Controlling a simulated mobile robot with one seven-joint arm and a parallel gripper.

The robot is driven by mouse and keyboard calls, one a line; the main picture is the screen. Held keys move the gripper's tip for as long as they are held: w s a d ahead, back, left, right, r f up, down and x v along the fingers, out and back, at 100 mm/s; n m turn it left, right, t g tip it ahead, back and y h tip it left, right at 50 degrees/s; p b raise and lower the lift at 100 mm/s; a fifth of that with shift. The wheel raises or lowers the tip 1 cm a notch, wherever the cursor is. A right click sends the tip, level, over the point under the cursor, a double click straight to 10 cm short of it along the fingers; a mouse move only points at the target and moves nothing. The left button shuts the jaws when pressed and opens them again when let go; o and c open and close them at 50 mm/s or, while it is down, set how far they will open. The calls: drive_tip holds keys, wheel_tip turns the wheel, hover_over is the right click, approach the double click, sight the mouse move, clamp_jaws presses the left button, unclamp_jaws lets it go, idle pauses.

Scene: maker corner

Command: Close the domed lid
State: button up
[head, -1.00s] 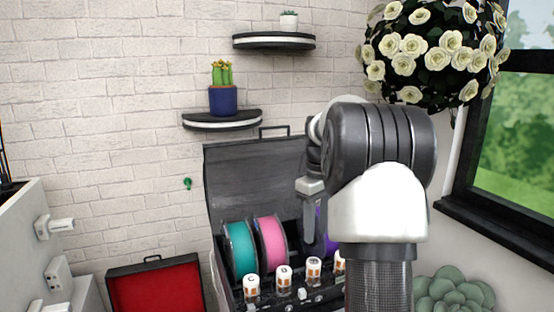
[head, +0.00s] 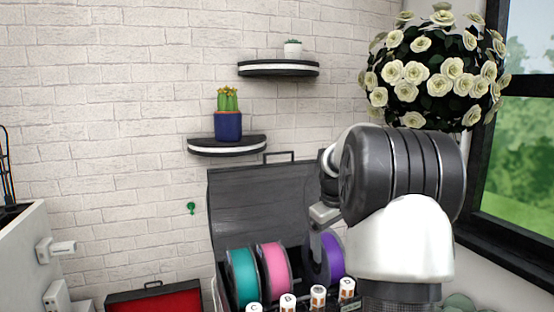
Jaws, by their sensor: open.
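A dark domed lid (head: 255,208) with a handle on its top edge stands open and upright at the back of a case, against the brick wall. Teal (head: 240,277), pink (head: 272,269) and purple (head: 327,260) spools stand in the case in front of it. My gripper (head: 316,246) points down in front of the right part of the lid, close to the purple spool. It looks empty. My arm hides the right end of the lid and case. I cannot tell whether the gripper touches anything.
Several small white labelled bottles (head: 318,295) stand at the front of the case. A red-lined box (head: 155,300) is open at lower left. A shelf (head: 228,145) with a potted cactus (head: 228,118) is just above the lid. A white flower ball (head: 436,75) hangs at upper right.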

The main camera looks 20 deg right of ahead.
sight(280, 153)
drive_tip(key=shift+o, duration=1)
drive_tip(key=w+d+r+m+t+h, duration=0.2)
drive_tip(key=w+d+r+t+h, duration=0.1)
drive_tip(key=d, duration=0.3)
drive_tip(key=shift+w+r+m+t, duration=0.35)
drive_tip(key=shift+r+t, duration=0.25)
drive_tip(key=shift+r, duration=0.15)
drive_tip(key=w+a+r+t, duration=0.35)
drive_tip(key=r+t, duration=0.35)
drive_tip(key=r, duration=0.3)
drive_tip(key=a+r+t+y+b, duration=0.1)
drive_tip(key=a+r+t+y, duration=0.35)
drive_tip(key=a, duration=0.35)
drive_tip(key=w, duration=0.6)
drive_tip(key=w+p, duration=0.1)
drive_tip(key=w, duration=0.4)
drive_tip(key=w+d, duration=0.1)
drive_tip(key=w, duration=0.5)
drive_tip(key=shift+w+r+p, duration=0.2)
drive_tip(key=shift+w+p, duration=0.1)
drive_tip(key=c, duration=1.4)
drive_tip(key=shift+s+f+b, duration=0.1)
drive_tip(key=shift+b, duration=0.2)
